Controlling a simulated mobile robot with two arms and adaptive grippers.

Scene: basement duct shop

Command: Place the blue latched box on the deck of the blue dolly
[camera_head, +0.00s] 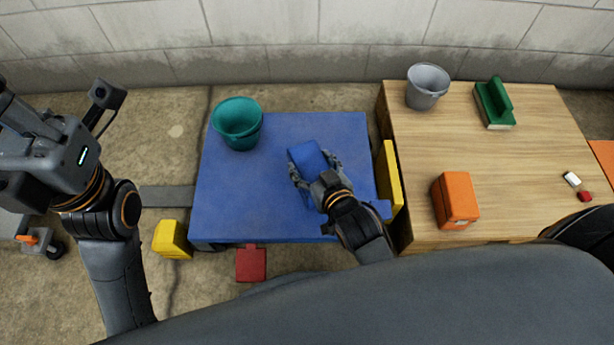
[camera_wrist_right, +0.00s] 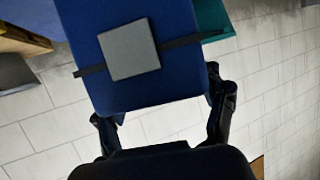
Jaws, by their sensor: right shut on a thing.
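The blue latched box (camera_head: 307,157) is in my right gripper (camera_head: 314,172), over the right half of the blue dolly's deck (camera_head: 245,195). The gripper is shut on it, with one finger on each side. In the right wrist view the box (camera_wrist_right: 105,90) fills the upper middle, with a grey square plate and a dark strap across its face. I cannot tell whether its underside touches the deck.
A teal bucket (camera_head: 238,123) is at the deck's far left corner. Yellow blocks (camera_head: 172,240) and a red block (camera_head: 251,263) sit around the dolly. The wooden table (camera_head: 520,190) at right holds a grey bucket (camera_head: 427,86), an orange box (camera_head: 456,200) and a green item (camera_head: 494,103).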

